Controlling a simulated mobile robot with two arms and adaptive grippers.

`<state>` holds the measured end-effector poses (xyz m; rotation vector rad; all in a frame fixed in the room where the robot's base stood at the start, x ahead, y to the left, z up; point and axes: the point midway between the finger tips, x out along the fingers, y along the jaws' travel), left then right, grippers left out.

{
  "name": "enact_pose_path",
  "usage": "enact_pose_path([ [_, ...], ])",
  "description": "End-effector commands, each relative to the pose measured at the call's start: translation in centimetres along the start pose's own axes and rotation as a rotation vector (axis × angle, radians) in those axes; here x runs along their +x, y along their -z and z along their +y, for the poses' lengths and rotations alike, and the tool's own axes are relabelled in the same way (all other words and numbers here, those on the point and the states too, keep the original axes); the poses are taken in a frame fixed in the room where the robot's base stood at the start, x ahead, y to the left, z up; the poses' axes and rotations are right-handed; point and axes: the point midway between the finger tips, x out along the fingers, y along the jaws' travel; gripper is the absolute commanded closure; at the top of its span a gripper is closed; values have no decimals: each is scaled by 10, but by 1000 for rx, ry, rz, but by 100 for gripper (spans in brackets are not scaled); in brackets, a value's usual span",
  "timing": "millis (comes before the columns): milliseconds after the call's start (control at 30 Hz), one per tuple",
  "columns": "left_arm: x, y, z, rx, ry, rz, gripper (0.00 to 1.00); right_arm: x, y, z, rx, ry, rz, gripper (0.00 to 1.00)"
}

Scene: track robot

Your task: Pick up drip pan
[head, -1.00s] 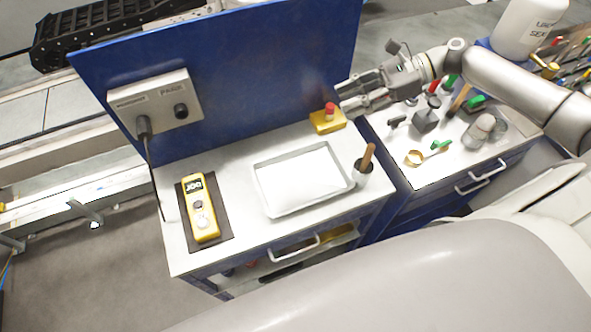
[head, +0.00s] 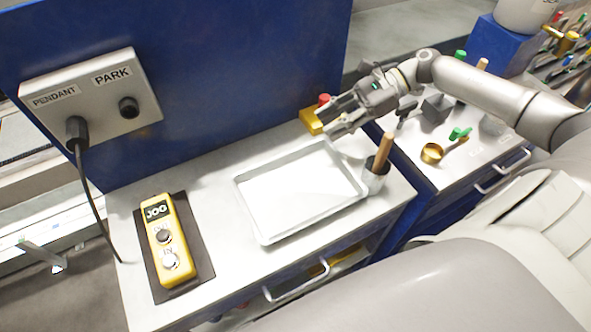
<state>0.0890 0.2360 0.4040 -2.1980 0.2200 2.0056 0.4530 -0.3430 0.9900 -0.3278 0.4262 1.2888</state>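The drip pan (head: 262,224) is a shallow, pale grey rectangular tray with a low rim. It lies flat on the white top of the workbench, in the middle of the head view. My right gripper (head: 327,122) comes in from the right and hovers near the pan's far right corner, in front of the yellow box with the red button. Its fingers look spread apart with nothing between them, and it does not appear to touch the pan. My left gripper is not in view.
A grey cup with a wooden-handled brush (head: 376,172) stands close to the pan's right edge. A yellow JOG pendant (head: 168,240) lies on a dark mat at left. The yellow red-button box (head: 310,121) stands behind. A blue panel (head: 220,75) rises along the back.

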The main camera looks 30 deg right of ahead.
Motion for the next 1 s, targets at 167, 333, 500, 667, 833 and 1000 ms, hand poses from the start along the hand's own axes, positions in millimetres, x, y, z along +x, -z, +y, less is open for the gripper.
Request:
enact_pose_path([
  [167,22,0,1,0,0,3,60,10,19,0,0,1,0,65],
  [333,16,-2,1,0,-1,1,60,26,17,0,1,-1,-4,65],
  [500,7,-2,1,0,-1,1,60,53,16,0,0,0,-4,65],
  [667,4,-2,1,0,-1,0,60,66,17,0,0,0,-2,65],
  [833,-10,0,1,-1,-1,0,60,83,12,0,1,-2,-5,65],
  [1000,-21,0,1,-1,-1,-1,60,108,13,0,1,0,-4,65],
])
